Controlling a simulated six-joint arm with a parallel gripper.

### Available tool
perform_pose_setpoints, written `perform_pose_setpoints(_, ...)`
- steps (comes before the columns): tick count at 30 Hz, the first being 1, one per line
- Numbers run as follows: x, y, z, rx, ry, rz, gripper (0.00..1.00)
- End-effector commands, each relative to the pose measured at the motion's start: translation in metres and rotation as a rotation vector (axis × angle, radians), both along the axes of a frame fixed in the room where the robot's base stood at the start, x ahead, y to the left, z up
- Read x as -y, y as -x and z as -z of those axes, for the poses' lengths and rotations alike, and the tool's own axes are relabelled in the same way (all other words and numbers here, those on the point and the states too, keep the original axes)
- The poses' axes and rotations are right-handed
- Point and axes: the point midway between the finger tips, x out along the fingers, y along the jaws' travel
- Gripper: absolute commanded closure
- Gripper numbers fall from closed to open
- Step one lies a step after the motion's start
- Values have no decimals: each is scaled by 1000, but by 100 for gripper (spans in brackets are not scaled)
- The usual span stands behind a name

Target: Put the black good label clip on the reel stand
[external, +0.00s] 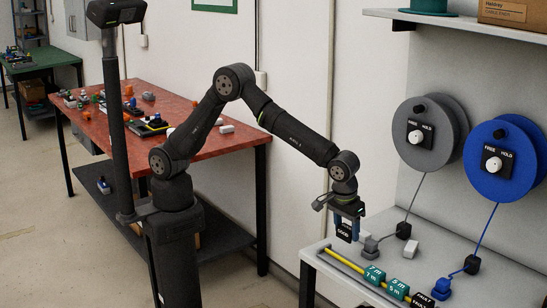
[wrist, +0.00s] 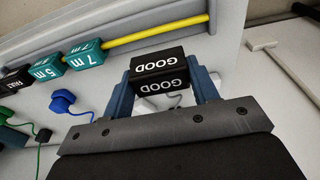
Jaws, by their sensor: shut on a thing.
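My gripper (external: 345,210) is shut on the black GOOD label clip (external: 344,231) and holds it above the left end of the bench. In the wrist view the clip (wrist: 160,75) sits between the blue fingers of my gripper (wrist: 163,90), its GOOD lettering upside down. The yellow rod (external: 343,261) lies along the front of the reel stand's bench (external: 440,245). The rod (wrist: 150,40) passes behind the clip in the wrist view; the clip appears apart from it, above it in the external view.
Teal 7 m (external: 374,274) and 5 m (external: 398,289) clips and a black FAULT clip (external: 422,300) are on the rod. Its left end is bare. Grey plug (external: 371,247) and blue plug (external: 441,289) stand behind it. Grey reel (external: 415,160) and blue reel (external: 500,182) are on the upright panel.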

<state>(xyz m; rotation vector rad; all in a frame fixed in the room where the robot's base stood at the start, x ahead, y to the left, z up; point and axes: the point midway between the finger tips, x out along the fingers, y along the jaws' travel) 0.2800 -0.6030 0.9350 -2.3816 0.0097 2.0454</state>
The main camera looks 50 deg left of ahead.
Motion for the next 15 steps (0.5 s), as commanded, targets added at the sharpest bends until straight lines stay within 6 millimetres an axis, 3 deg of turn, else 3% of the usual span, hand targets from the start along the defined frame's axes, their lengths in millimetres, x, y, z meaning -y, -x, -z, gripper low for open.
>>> perform_pose_setpoints(3,19,34,-8,0,0,1,71)
perform_pose_setpoints(8,31,54,-13,0,-1,-6,71)
perform_pose_setpoints(11,33,49,-8,-1,-2,-10,71)
perform_pose_setpoints(15,34,20,9,-1,-3,-13,71)
